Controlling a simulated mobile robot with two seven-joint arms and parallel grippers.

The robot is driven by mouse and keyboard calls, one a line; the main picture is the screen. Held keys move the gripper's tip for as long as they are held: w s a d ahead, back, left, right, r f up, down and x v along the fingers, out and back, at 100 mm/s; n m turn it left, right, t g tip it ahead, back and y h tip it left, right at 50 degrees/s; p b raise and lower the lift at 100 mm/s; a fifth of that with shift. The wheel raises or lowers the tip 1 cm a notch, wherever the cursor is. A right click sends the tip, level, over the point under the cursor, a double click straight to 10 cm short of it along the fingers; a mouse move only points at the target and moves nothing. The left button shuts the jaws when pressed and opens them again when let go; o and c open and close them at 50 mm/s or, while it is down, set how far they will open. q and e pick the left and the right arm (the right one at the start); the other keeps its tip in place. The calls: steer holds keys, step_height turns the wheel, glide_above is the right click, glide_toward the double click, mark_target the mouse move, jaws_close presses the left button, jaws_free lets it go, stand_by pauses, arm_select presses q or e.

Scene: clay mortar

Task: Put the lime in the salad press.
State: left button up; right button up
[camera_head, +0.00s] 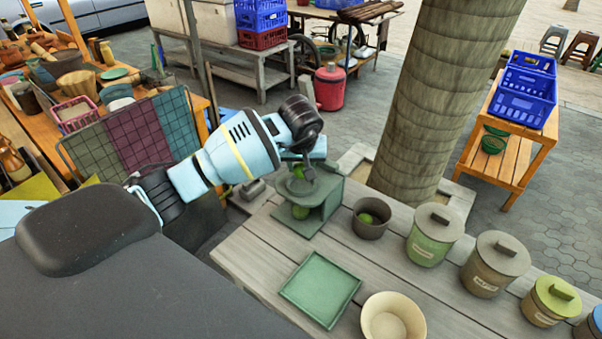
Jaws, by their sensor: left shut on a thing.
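The dark green salad press (325,207) stands at the back left of the grey plank table. My left gripper (299,182) is over its front opening, pointing down. It is shut on a green lime (298,171), which is partly hidden by the fingers. Another bright green round thing, seemingly a lime (300,212), shows lower down inside the press, below the fingertips. I cannot tell whether the gripper touches the press. One more lime (366,218) lies in a dark round bowl (371,232) to the right. My right gripper is out of view.
A green square tray (320,289) and a cream bowl (393,322) sit nearer the front. Several lidded canisters (433,235) line the right side. A thick tree trunk (430,110) rises behind the table. Bare planks (262,250) lie left of the tray.

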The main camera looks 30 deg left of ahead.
mark_target(301, 174)
arm_select(q)
steer(key=shift+w+a+f, duration=0.2)
steer(key=shift+f, duration=0.05)
step_height(301, 174, down, 2)
steer(key=shift+f, duration=0.45)
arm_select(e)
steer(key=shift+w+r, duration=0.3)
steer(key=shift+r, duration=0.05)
arm_select(q)
steer(key=shift+f, duration=0.1)
steer(key=shift+f, duration=0.1)
steer(key=o, duration=1.1)
steer(key=shift+c, duration=0.2)
steer(key=shift+r, duration=0.35)
steer(key=p+v, duration=0.1)
steer(key=v, duration=1)
steer(key=shift+s+d+r, duration=0.15)
steer(key=shift+r, duration=0.1)
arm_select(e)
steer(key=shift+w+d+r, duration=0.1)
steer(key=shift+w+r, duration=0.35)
